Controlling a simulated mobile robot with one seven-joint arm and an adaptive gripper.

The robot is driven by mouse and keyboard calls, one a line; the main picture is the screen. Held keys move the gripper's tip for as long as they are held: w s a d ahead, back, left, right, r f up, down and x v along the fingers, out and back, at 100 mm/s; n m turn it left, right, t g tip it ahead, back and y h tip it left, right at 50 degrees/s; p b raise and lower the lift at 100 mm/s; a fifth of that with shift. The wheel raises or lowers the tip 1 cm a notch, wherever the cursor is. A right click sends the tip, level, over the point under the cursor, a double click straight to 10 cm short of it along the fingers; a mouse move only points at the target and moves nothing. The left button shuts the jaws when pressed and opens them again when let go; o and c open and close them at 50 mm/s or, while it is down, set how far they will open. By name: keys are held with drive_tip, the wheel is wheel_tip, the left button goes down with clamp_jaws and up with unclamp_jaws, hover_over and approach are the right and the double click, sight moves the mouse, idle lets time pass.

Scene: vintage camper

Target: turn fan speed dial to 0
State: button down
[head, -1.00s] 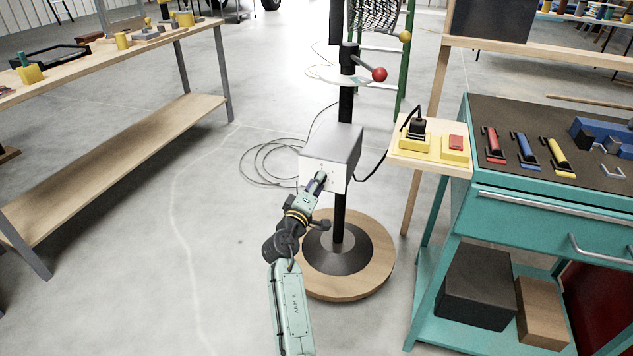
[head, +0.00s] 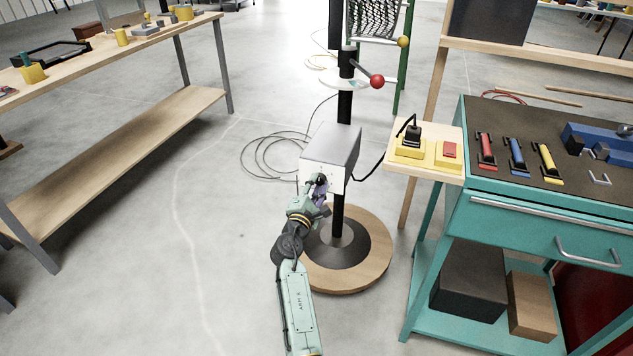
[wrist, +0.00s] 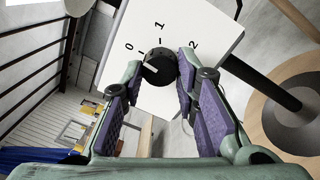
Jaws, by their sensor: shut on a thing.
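The fan's control box (head: 333,146) is a grey box with a white front face, mounted on a black post. In the wrist view its white panel (wrist: 205,22) carries the marks 0, 1 and 2. The black fan speed dial (wrist: 160,58) sits below these marks. Its white pointer line faces left, close to the 0 side. My gripper (wrist: 160,72) is shut on the dial, one purple-padded finger on each side. In the head view my gripper (head: 319,184) is at the box's front face and hides the dial.
The post stands on a round wooden base (head: 375,262). A lever with a red ball (head: 377,82) is above the box. A teal tool cart (head: 540,210) stands to the right, a wooden workbench (head: 140,150) to the left. Cables (head: 265,160) lie on the floor behind.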

drive_tip(key=shift+n+p, duration=0.3)
drive_tip(key=shift+n, duration=0.3)
drive_tip(key=c, duration=1.2)
unclamp_jaws()
drive_tip(key=shift+c, duration=0.2)
drive_tip(key=v, duration=1.2)
drive_tip(key=shift+d, duration=0.1)
